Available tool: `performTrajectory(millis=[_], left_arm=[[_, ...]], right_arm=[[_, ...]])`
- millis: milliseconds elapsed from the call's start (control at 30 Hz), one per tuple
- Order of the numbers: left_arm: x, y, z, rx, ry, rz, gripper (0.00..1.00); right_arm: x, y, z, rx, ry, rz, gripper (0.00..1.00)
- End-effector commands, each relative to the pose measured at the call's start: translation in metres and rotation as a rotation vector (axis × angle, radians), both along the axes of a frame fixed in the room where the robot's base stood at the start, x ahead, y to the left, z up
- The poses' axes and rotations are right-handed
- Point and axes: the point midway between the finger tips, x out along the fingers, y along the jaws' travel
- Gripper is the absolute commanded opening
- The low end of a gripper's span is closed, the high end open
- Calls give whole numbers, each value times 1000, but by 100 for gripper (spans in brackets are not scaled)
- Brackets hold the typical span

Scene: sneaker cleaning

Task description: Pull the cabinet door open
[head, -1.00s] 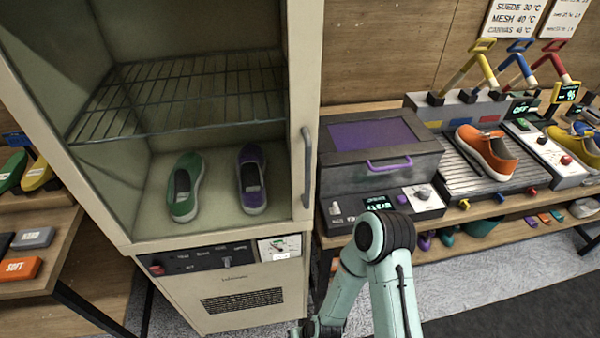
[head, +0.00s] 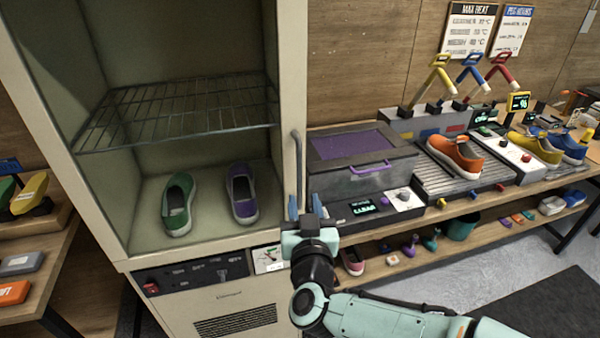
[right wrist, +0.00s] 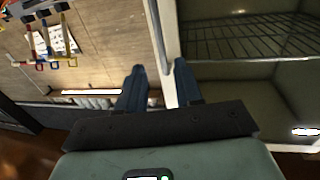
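The tall cream cabinet (head: 215,295) stands at left centre in the head view. Its door appears shut, with the inside showing through a clear pane. The grey vertical door handle (head: 297,165) is on the right-hand frame. My right gripper (head: 305,206) is at the handle's lower end, fingers pointing up toward it. In the right wrist view the two blue fingers (right wrist: 158,78) are apart, with the grey handle (right wrist: 158,38) just beyond and between their tips. I cannot tell whether they touch it. My left gripper is out of view.
Inside the cabinet are a wire shelf (head: 180,113), a green shoe (head: 177,205) and a purple shoe (head: 241,193). A bench with a purple-lidded box (head: 352,160) and an orange shoe (head: 455,156) stands close on the right.

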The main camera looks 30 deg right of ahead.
Motion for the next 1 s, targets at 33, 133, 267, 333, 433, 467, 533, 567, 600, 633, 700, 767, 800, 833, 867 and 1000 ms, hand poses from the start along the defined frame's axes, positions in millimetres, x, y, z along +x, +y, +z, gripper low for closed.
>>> performTrajectory(millis=[33,133,267,333,433,467,533,567,600,633,700,767,800,833,867,1000], left_arm=[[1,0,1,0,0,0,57],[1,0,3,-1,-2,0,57],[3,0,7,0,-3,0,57],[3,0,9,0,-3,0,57],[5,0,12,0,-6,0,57],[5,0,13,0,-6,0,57],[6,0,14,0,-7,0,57],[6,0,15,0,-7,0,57],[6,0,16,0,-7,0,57],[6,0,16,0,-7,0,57],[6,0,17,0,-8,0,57],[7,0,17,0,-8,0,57],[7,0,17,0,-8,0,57],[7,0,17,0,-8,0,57],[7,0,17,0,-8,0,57],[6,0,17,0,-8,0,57]], right_arm=[[8,-4,-1,2,4,-2,35],[26,-12,-1,2,2,-1,35],[53,-25,-1,4,4,-1,35],[66,-31,-1,3,3,-2,35],[83,-38,-1,3,2,0,35],[87,-41,-1,3,2,0,35],[96,-45,0,3,2,0,35],[99,-46,0,2,2,0,35],[103,-47,0,2,1,1,35],[105,-48,0,2,1,1,35],[108,-50,-1,2,2,2,35],[110,-51,-1,2,1,2,35],[111,-51,-1,2,1,2,35],[111,-51,-1,2,1,2,35],[111,-51,-1,2,1,2,35],[111,-51,-1,2,1,2,35]])
